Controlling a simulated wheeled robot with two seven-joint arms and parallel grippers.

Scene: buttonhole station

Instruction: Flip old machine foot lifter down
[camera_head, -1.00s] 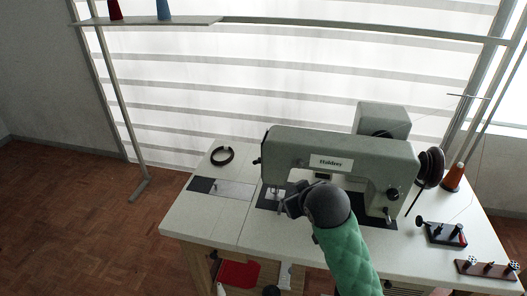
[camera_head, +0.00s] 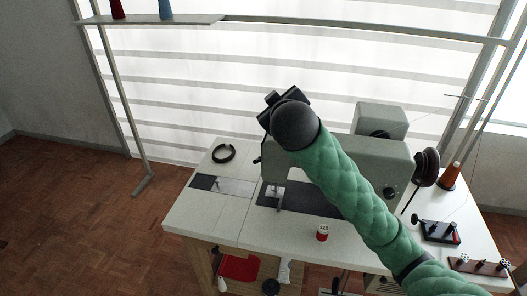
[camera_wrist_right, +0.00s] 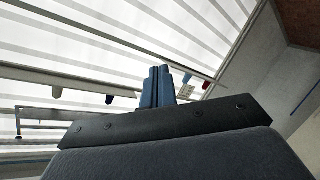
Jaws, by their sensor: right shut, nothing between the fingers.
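The old grey-green sewing machine (camera_head: 380,158) stands on the white table, partly hidden behind my right arm. Its needle and presser area (camera_head: 276,192) shows under the left end of the head, above a dark plate. The foot lifter is too small or hidden to make out, so I cannot tell whether it is up or down. My right gripper (camera_head: 268,100) is raised near the top left of the machine head. In the right wrist view, its blue fingers (camera_wrist_right: 161,87) are shut and empty, with windows and a shelf behind. My left gripper is not in view.
A red and white spool (camera_head: 322,233) stands near the table's front edge. A black ring (camera_head: 223,153) lies at the back left. The table's left part is mostly clear.

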